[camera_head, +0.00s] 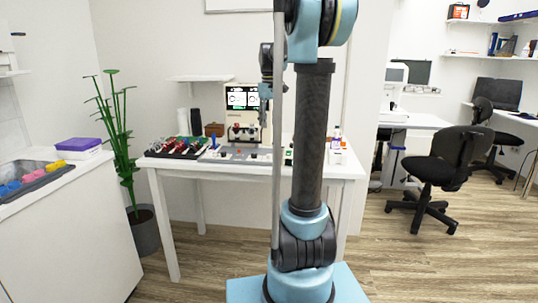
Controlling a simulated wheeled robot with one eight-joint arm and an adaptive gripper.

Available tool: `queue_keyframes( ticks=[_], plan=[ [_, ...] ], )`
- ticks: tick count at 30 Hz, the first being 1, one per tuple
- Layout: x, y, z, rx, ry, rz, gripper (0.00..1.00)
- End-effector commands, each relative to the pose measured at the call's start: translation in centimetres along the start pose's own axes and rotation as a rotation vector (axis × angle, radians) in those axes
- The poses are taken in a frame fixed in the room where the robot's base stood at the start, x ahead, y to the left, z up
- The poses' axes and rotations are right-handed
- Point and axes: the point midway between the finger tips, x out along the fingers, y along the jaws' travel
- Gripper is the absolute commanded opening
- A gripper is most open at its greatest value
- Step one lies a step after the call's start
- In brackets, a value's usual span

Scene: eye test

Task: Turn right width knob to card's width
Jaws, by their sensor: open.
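A cream instrument (264,132) with a lit screen (242,97) stands at the back of the white table. A small dark device with knob-like parts (240,133) sits below the screen. It is too small to tell which part is the right width knob. No card with a readable width can be made out. My gripper (264,98) hangs in front of the instrument's right side, beside the screen and above the dark device, apart from the knobs as far as I can tell. It is open and looks empty. My arm's pole and links hide part of the table right of it.
A dark rack of red and other coloured items (176,148) lies on the table (158,162) at left. A grey panel (232,155) lies in front of the instrument. Small bottles (337,140) stand at the right end. A plant (118,130) stands left of the table.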

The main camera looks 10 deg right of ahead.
Motion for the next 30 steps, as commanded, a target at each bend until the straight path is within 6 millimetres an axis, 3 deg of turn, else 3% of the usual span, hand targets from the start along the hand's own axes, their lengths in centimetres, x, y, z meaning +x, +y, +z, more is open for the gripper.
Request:
queue_keyframes(
  ticks=[21, 30],
  plan=[
    [11.8, 0.0, 0.0, -0.002, 0.0, 0.0, 0.41],
    [14.2, 0.0, 0.0, -0.002, 0.0, 0.0, 0.41]
  ],
)
